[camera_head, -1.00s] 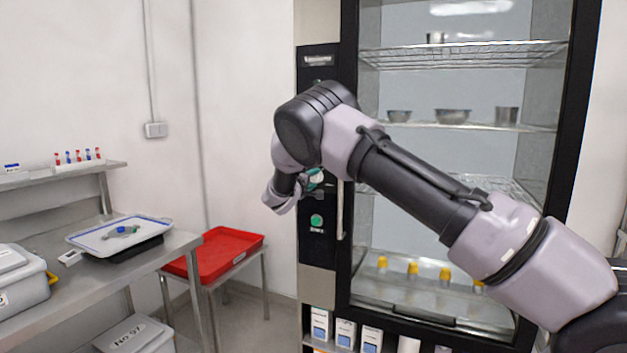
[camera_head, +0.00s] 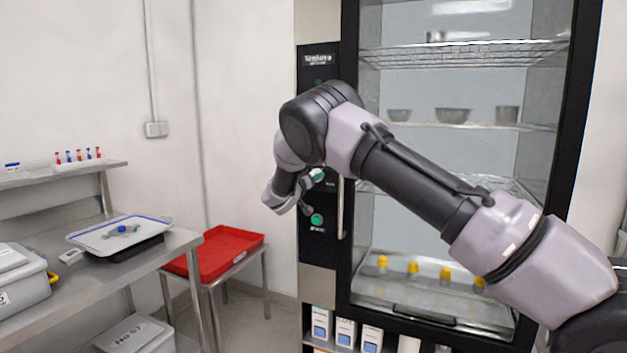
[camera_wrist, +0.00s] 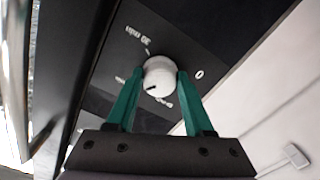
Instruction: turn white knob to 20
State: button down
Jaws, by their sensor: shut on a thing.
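The white knob (camera_wrist: 159,77) is round and sits on the black control panel (camera_wrist: 120,70) of the tall glass-door cabinet. A dark pointer mark shows on the knob's lower left in the wrist view, and printed labels, a "30 min" and a "0" among them, stand around it. My gripper (camera_wrist: 158,90) has green fingers that lie against both sides of the knob and are shut on it. In the head view my gripper (camera_head: 310,182) is at the panel (camera_head: 317,235), and the wrist largely hides the knob.
A green button (camera_head: 316,220) is on the panel just below my gripper. The vertical door handle (camera_head: 341,208) stands close to its right. A red tray (camera_head: 228,252) on a stand and a steel table (camera_head: 110,285) are to the left.

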jog(key=shift+w+d+r+m, duration=0.2)
jog(key=shift+w+r+m, duration=0.1)
jog(key=shift+m, duration=0.3)
jog(key=c, duration=0.6)
grip_release()
jog(key=shift+c, duration=0.2)
jog(key=o, duration=0.3)
jog(key=shift+o, duration=0.2)
jog(key=shift+f, duration=0.2)
jog(key=shift+s+a+f, duration=0.1)
jog(key=shift+s+a, duration=0.05)
